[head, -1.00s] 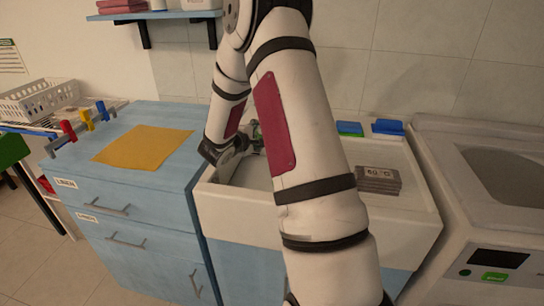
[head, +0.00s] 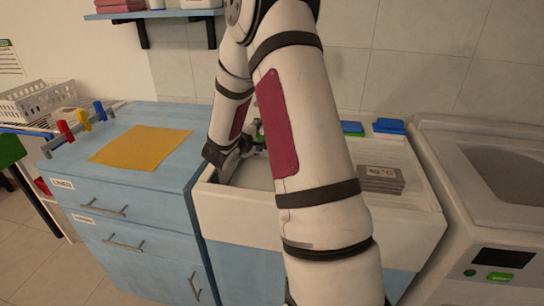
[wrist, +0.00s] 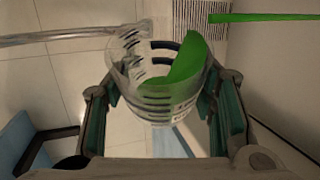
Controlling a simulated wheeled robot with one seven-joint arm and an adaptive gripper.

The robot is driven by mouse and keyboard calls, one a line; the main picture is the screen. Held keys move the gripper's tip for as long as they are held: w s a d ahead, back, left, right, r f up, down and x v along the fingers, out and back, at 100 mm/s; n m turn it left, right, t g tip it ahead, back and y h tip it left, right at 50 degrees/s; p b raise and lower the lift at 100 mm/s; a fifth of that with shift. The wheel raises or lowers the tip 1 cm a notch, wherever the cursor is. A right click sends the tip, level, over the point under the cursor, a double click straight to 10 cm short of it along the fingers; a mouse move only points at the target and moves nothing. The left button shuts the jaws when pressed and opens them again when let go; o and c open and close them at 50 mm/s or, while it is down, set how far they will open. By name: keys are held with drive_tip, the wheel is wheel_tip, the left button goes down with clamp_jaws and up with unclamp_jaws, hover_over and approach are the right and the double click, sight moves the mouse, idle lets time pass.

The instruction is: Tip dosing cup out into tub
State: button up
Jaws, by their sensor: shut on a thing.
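The dosing cup (wrist: 150,98) is a clear cup with dark measuring bands, seen in the wrist view between my fingers. My gripper (wrist: 160,85) is shut on it, with teal pads on either side. A bright green patch (wrist: 186,64) shows in or through the cup; I cannot tell whether it is its contents. In the head view my arm hides the cup and most of the gripper, whose wrist is over the left part of a white basin (head: 235,203). A white machine with a round-cornered opening (head: 505,168) stands at the right. I cannot tell which is the tub.
A blue cabinet (head: 130,215) with a yellow cloth (head: 142,147) and coloured clips stands left of the basin. A shelf (head: 170,14) hangs above.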

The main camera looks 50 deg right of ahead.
drive_tip(key=shift+s+r+m+t+b, duration=0.2)
drive_tip(key=shift+m+b, duration=0.25)
drive_tip(key=shift+b, duration=0.7)
drive_tip(key=shift+s+r+m+t+b, duration=0.15)
drive_tip(key=shift+m+t+b, duration=0.25)
drive_tip(key=shift+b, duration=0.7)
